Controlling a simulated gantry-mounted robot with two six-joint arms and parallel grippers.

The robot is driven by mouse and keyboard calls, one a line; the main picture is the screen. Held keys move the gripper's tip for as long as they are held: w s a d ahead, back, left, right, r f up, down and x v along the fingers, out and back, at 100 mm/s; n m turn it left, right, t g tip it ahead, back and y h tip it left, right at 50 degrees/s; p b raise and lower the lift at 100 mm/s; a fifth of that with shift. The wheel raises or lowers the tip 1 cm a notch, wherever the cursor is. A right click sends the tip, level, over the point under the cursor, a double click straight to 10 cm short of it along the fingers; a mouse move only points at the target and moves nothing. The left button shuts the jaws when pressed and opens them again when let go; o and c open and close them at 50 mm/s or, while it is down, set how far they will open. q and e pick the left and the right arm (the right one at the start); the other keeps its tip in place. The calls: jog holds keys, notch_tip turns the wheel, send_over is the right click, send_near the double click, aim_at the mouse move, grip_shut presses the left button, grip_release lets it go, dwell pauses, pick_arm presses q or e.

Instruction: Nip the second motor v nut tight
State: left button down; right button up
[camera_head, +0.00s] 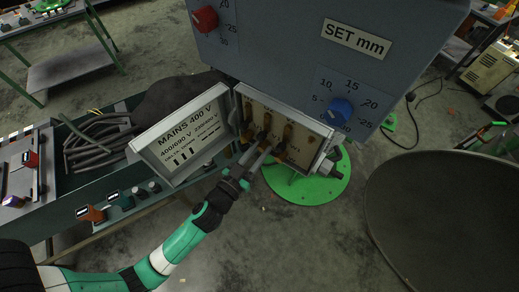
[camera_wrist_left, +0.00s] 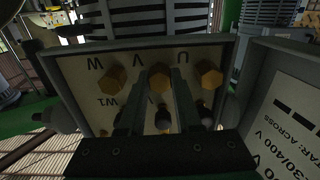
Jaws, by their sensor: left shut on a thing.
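The open terminal box (camera_head: 318,139) sits below the grey-blue housing, and several brass nuts and posts show inside it. In the left wrist view, its pale board (camera_wrist_left: 85,62) carries large upside-down letters and brass hex nuts in two rows. My left gripper (camera_head: 266,147) reaches into the box from below. In the left wrist view its dark fingers stand on either side of the middle nut (camera_wrist_left: 160,75) of the upper row, by the V mark, shut on it. The fingers partly hide this nut and the lower row. My right gripper is in neither view.
The open lid (camera_head: 185,137), marked MAINS 400 V, stands left of the box, close to my left arm. The housing (camera_head: 270,45) with red and blue knobs overhangs the box. A green bench tray (camera_head: 62,210) holds tools and cables. A dark round surface (camera_head: 450,215) lies right.

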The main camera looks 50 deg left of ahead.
pick_arm(q)
jog(key=m, duration=0.5)
jog(key=shift+m, duration=0.3)
jog(key=m+p, duration=0.1)
jog(key=m, duration=0.5)
jog(key=shift+r, duration=0.1)
jog(key=m, duration=0.5)
jog(key=shift+m+p, duration=0.4)
jog(key=m, duration=0.5)
jog(key=shift+m+p, duration=0.4)
jog(key=c, duration=0.6)
grip_release()
